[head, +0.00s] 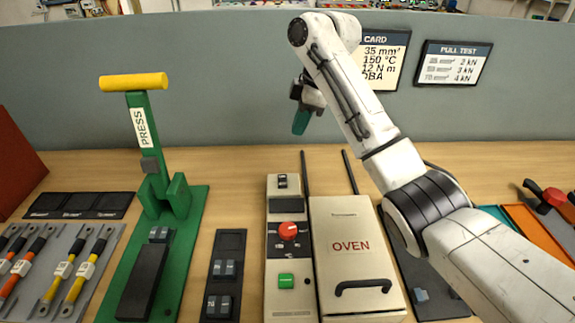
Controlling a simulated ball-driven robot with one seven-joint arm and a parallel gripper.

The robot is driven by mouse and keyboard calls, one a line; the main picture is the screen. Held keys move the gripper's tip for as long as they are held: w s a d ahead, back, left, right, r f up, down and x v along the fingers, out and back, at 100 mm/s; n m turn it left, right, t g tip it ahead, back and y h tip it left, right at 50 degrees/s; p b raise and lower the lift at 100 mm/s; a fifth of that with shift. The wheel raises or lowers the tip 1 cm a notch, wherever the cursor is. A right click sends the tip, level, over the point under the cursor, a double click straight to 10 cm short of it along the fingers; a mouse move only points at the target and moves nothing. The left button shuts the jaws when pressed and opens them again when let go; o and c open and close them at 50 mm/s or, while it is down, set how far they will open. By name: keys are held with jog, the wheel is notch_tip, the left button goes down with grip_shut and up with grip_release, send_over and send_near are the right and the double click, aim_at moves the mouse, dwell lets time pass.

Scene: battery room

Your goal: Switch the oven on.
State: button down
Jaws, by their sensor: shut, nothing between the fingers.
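The oven (340,219) is a cream box on the bench, with red "OVEN" lettering and a black handle (363,286) on its closed-looking lid. Its control panel (275,258) stands along its left side. The switch's state is too small to tell.
A green press (172,235) with a yellow handle (133,82) stands left of the panel, with a black die tray (222,275) between them. Cables (63,270) lie at far left. Two thin dark rods rise behind the oven. A grey partition (230,75) closes the back.

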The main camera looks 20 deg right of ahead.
jog(key=p, duration=0.2)
send_near(284, 177)
jog(key=x, duration=0.2)
jog(key=w+x, duration=0.1)
jog(key=x, duration=0.2)
jog(key=shift+w+f, duration=0.1)
jog(key=shift+f, duration=0.6)
jog(key=shift+w+f+b, duration=0.15)
jog(key=shift+f+b, duration=0.4)
jog(key=shift+b, duration=0.15)
jog(key=shift+w+r, duration=0.1)
jog(key=shift+r, duration=0.05)
jog(key=shift+s+a+r+p, duration=0.15)
jog(key=shift+s+p, duration=0.25)
jog(key=shift+p, duration=0.45)
jog(key=shift+s+a+r+p, duration=0.15)
jog(key=shift+s+p, duration=0.2)
jog(key=shift+p, duration=0.5)
jog(key=shift+d, duration=0.1)
